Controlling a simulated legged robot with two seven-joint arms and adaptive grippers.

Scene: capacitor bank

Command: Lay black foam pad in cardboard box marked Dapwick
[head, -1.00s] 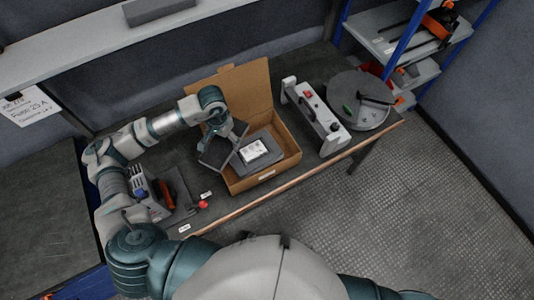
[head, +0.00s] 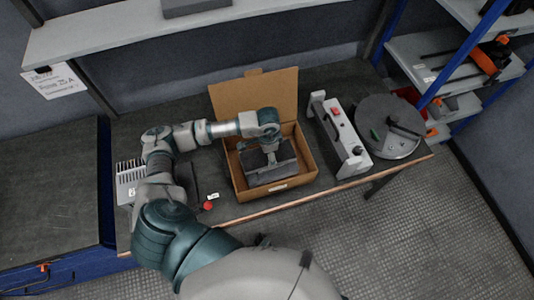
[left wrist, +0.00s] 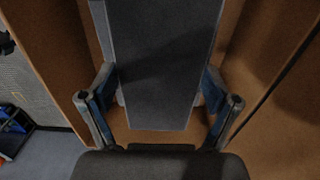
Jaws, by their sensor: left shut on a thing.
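The cardboard box (head: 234,177) stands open on the bench with its back flap upright. A small white label is on its front wall, too small to read. My left gripper (head: 269,152) reaches down over the box and is shut on the black foam pad (head: 272,174). The pad appears roughly level within the box opening and covers what lies below it. In the left wrist view the pad (left wrist: 165,60) lies between the two fingers of my left gripper (left wrist: 160,98), with brown box walls on both sides. Whether the pad touches the contents is hidden. My right gripper is not in view.
A white-grey device with a red switch (head: 338,134) stands close right of the box. A round grey disc (head: 391,127) lies further right. A red knob (head: 208,205) and a tool holder (head: 128,180) are to the left. A shelf (head: 120,45) runs above the back.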

